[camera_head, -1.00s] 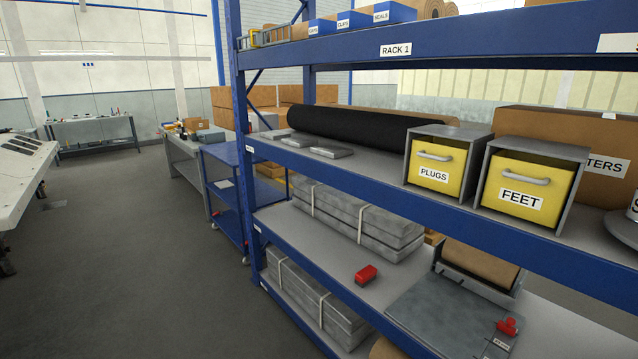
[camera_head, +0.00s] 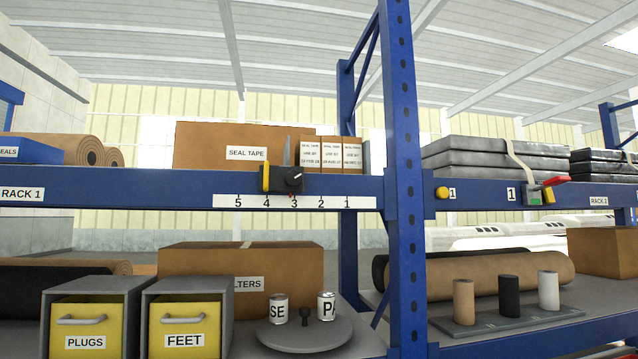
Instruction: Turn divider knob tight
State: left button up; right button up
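A black divider knob (camera_head: 293,178) sits on the front of the upper blue beam, just above the 3 on a white number strip (camera_head: 255,202). A yellow part (camera_head: 266,177) is at its left, and a thin grey divider plate (camera_head: 288,151) rises behind it. A light mark shows on the knob, but I cannot tell how tight it is. Neither of my grippers is in view.
A SEAL TAPE box (camera_head: 205,145) and small white-labelled boxes (camera_head: 335,154) stand on the shelf behind the knob. A blue upright (camera_head: 403,190) stands to the right. Below are yellow PLUGS (camera_head: 85,325) and FEET (camera_head: 180,325) drawers and a round grey turntable (camera_head: 290,335).

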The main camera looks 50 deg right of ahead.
aim_at(294, 178)
jog(key=z, duration=1.4)
